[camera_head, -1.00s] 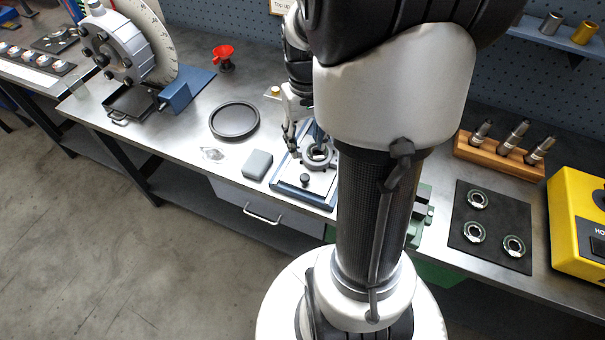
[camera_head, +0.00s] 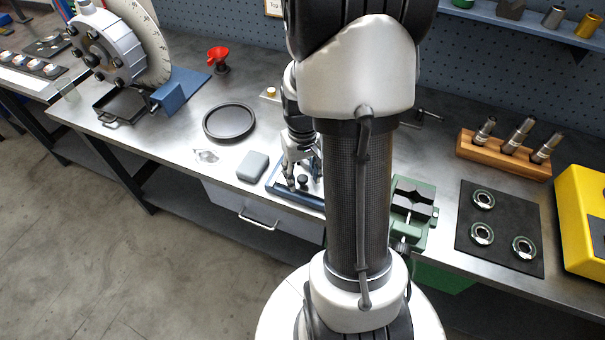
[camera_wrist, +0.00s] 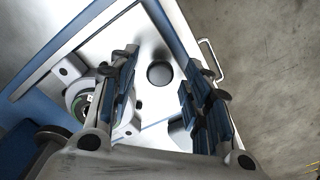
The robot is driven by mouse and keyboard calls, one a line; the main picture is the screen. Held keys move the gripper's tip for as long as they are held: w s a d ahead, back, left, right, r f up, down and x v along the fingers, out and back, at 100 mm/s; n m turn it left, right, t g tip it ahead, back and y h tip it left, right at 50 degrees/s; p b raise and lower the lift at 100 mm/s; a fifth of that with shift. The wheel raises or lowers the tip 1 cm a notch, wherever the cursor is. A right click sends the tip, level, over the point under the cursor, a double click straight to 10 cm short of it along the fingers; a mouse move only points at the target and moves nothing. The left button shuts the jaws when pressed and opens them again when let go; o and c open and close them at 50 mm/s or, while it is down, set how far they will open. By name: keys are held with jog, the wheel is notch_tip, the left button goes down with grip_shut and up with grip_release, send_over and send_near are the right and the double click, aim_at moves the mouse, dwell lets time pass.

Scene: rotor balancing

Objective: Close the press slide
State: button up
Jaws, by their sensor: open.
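The press slide is a light plate (camera_wrist: 150,40) on a blue-edged base (camera_head: 284,193), on the bench at the centre, mostly hidden by my arm in the head view. A dark round knob (camera_wrist: 159,73) stands on the plate near its front; it also shows in the head view (camera_head: 303,181). A round metal holder (camera_wrist: 82,97) with a ring in it sits on the plate, partly behind a finger. My gripper (camera_wrist: 168,90) is open above the plate. In the wrist view the knob lies between the fingers, beyond their tips; whether they reach around it I cannot tell.
A grey box (camera_head: 252,166) and a black round tray (camera_head: 230,122) stand left of the press. A green vise (camera_head: 411,205) stands right of my arm. A drawer handle (camera_head: 258,220) is below the bench edge. The bench front between the machine and tray is clear.

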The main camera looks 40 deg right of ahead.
grip_shut()
dwell(0.5)
